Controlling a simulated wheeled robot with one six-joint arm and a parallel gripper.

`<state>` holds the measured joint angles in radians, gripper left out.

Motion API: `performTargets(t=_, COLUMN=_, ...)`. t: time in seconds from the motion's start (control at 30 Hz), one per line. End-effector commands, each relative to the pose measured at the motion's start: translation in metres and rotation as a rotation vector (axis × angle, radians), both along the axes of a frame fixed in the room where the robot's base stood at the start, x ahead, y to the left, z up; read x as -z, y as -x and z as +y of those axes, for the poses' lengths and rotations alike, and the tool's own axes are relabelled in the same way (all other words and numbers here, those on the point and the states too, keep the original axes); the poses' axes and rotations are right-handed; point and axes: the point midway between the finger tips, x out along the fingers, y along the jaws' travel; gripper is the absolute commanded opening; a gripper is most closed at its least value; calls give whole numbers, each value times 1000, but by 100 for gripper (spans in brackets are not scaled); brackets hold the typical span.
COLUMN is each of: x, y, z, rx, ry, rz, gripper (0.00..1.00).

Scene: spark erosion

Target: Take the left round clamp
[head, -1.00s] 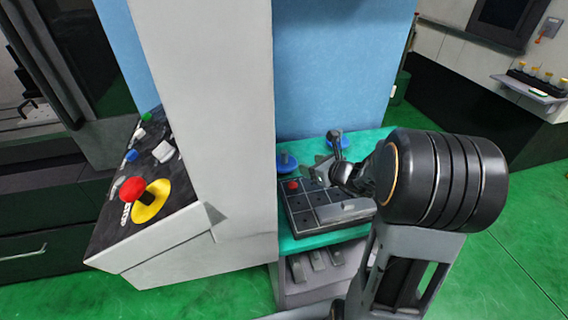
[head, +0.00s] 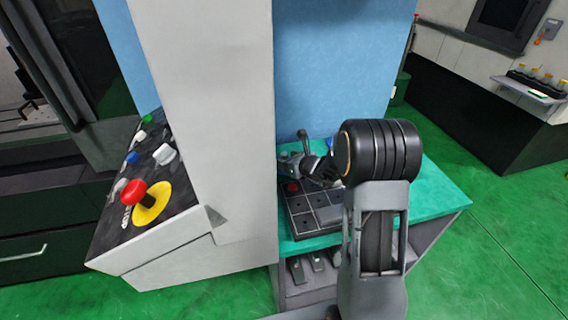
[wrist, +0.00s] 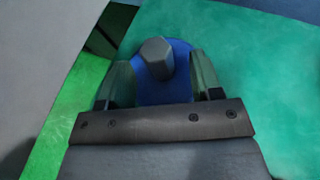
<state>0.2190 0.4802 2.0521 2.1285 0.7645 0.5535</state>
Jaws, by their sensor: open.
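The left round clamp shows in the wrist view as a blue round base (wrist: 165,92) with a grey faceted knob (wrist: 155,58) on top. My gripper (wrist: 160,64) is open, with one finger on each side of the clamp. I cannot tell whether the fingers touch it. In the head view my gripper (head: 290,163) is over the left back part of the teal tabletop, and it hides the left clamp there. A bit of blue (head: 329,143) behind my arm is the other round clamp, mostly hidden.
A dark compartment tray (head: 305,222) with a red piece (head: 292,187) lies in front of my gripper on the teal table (head: 432,190). A white column (head: 225,110) stands close on the left, and a blue wall (head: 335,65) is behind. The table's right side is clear.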

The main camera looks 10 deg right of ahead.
Motion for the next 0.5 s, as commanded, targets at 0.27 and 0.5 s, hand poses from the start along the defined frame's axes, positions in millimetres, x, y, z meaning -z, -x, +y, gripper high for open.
performTargets(t=0.27, x=4, y=-8, z=4, rx=0, ry=0, rz=0, gripper=59)
performTargets(t=0.5, x=4, y=-7, z=4, rx=0, ry=0, rz=0, gripper=47)
